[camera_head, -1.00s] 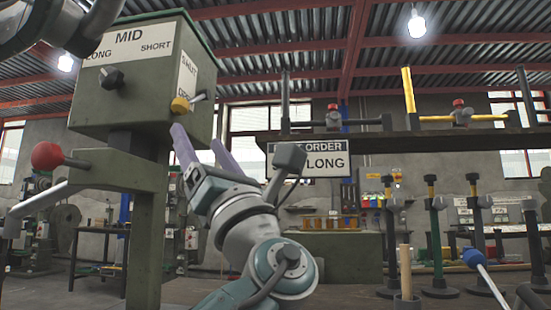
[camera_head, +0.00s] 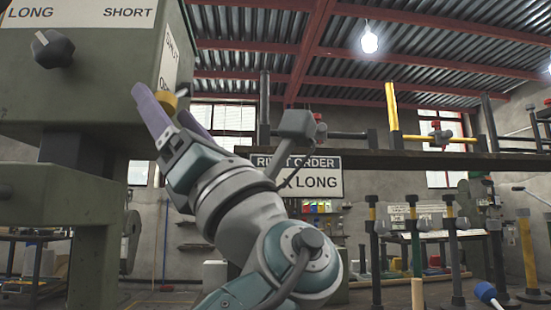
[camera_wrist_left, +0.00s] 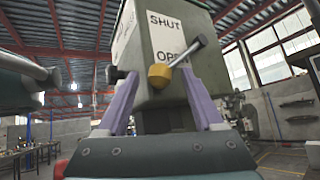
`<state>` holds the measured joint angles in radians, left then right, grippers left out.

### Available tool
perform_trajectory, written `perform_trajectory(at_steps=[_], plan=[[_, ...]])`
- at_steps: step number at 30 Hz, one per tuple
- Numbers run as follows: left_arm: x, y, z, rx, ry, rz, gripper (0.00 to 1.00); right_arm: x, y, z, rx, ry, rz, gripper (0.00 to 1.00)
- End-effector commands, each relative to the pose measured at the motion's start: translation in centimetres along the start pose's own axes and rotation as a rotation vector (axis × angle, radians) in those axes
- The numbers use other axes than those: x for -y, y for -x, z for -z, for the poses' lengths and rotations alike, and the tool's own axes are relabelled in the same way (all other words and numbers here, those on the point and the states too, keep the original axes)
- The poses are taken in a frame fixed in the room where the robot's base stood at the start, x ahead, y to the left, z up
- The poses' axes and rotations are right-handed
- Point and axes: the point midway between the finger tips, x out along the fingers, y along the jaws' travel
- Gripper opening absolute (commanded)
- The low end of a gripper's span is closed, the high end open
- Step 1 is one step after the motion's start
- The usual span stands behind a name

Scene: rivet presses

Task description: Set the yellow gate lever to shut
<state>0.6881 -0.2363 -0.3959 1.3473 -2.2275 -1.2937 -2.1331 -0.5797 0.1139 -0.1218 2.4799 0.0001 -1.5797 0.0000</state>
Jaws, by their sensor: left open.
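The yellow gate lever (camera_head: 169,102) is on the right side face of the green press head (camera_head: 90,95). In the left wrist view the lever (camera_wrist_left: 160,76) has a yellow hub and a metal handle slanting up and to the right. The labels SHUT (upper) and OPEN (lower) are on the face behind it. My left gripper (camera_head: 162,108) is open, its purple fingers pointing up at the lever. In the left wrist view the hub appears between the fingers of the gripper (camera_wrist_left: 158,88); I cannot tell whether they touch it. My right gripper is not in view.
A black knob (camera_head: 53,48) is on the press front, between LONG and SHORT. A beam with a RIVET ORDER sign (camera_head: 297,172) crosses behind my arm. Several upright tools (camera_head: 415,235) stand at the right. The space right of the press head looks open.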

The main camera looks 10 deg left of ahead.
Motion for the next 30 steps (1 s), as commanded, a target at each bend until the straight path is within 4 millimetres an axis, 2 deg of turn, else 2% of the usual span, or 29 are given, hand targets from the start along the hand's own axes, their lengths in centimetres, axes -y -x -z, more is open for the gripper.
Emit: perform_trajectory(at_steps=[8,25,30], plan=[[-0.01,0.03,-0.03,0.0,0.0,0.0,0.66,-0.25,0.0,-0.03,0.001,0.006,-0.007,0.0],[0.09,0.03,0.03,-0.001,-0.001,0.004,0.02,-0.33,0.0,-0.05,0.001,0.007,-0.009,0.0],[0.15,0.04,0.06,-0.001,-0.001,0.006,0.0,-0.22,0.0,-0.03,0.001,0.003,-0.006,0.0]])
